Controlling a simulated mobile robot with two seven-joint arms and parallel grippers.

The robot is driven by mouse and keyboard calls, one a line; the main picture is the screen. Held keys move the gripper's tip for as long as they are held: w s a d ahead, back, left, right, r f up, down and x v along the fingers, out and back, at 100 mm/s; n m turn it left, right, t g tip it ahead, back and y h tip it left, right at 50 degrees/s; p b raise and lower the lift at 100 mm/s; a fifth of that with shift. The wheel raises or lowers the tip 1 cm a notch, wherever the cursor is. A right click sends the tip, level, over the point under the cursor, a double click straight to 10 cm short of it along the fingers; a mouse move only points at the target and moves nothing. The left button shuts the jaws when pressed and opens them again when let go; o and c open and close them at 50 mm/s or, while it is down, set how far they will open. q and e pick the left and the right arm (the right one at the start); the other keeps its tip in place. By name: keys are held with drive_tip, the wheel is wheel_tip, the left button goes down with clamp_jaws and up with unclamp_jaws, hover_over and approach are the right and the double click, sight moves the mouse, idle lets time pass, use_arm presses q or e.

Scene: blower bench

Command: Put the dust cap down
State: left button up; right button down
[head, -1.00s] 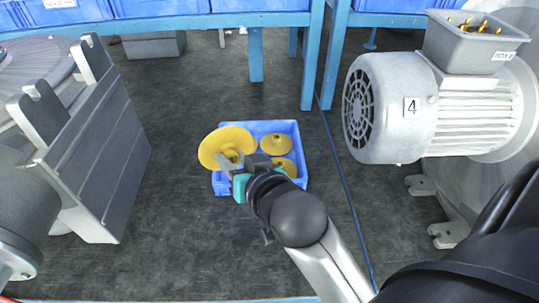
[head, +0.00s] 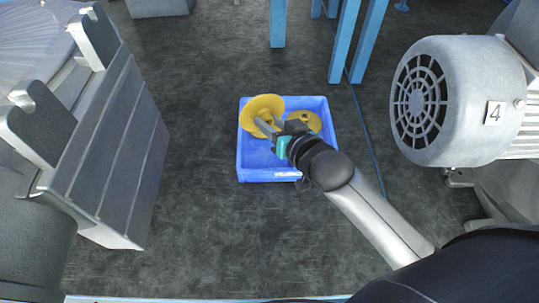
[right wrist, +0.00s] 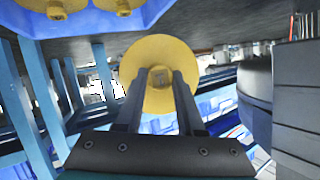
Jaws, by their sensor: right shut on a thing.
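A yellow round dust cap (head: 259,106) is held in my right gripper (head: 263,127) over the back left part of the blue crate (head: 247,172). In the right wrist view the cap (right wrist: 158,55) sits between the two finger ends (right wrist: 160,76), its disc facing the camera. The fingers are shut on its middle. In the head view the cap is tilted. I cannot tell whether it touches the crate. Another yellow cap (head: 306,120) lies inside the crate, partly hidden by my gripper. My left gripper is not in view.
A grey motor marked 4 (head: 450,100) stands at the right. A ribbed grey metal housing (head: 110,150) stands at the left. Blue bench legs (head: 343,45) rise behind the crate.

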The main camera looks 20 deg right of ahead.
wheel_tip(320, 180, down, 11)
drive_tip(key=b, duration=0.3)
drive_tip(key=shift+f, duration=0.15)
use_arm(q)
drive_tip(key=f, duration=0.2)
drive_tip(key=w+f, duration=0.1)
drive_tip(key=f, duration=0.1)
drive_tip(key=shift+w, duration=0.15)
use_arm(e)
drive_tip(key=shift+f+b, duration=0.3)
drive_tip(key=shift+b, duration=0.1)
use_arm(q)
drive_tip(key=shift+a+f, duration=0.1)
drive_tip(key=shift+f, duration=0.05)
use_arm(e)
drive_tip(key=c, duration=0.5)
unclamp_jaws()
